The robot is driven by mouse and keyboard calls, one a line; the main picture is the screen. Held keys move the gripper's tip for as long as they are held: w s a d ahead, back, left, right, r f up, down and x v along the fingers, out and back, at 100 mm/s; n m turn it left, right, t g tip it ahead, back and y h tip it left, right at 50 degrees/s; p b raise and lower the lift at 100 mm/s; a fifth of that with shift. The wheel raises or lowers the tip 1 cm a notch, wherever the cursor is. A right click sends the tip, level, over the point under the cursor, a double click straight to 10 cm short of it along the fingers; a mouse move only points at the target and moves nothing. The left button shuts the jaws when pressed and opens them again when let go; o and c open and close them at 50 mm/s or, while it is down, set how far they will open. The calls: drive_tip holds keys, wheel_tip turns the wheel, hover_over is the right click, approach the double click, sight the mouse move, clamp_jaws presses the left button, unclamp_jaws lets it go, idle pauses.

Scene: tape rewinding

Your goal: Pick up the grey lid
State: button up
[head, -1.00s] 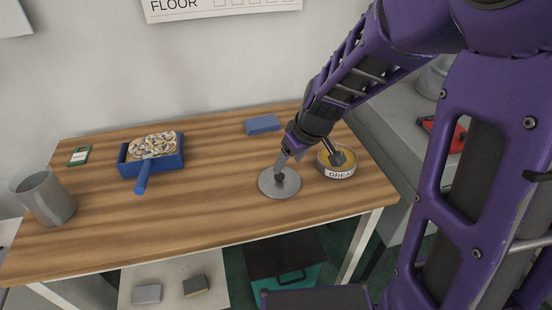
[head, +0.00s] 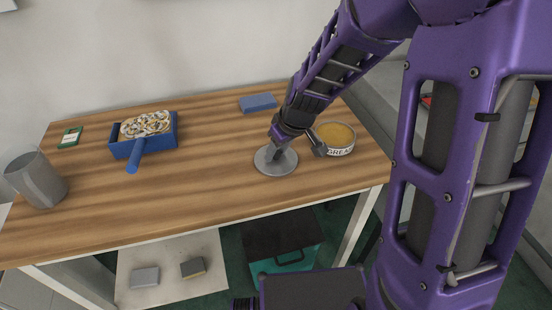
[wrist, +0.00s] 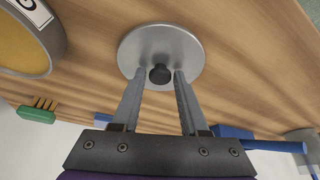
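The grey lid (head: 264,168) is a flat round disc lying on the wooden table near its right end. In the wrist view the lid (wrist: 139,48) shows a small dark knob (wrist: 160,74) on top. My gripper (head: 277,157) points down at the lid and hides part of it and the knob in the head view. In the wrist view my gripper (wrist: 160,76) has its two fingers apart, one on each side of the knob. Thin gaps show between the fingertips and the knob, so it holds nothing. The lid is flat on the table.
A round tin labelled "GREA…" (head: 340,150) stands just right of the lid. A blue block (head: 258,103) lies behind. The table's middle is clear.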

clamp_jaws()
drive_tip(key=shift+r, duration=0.1)
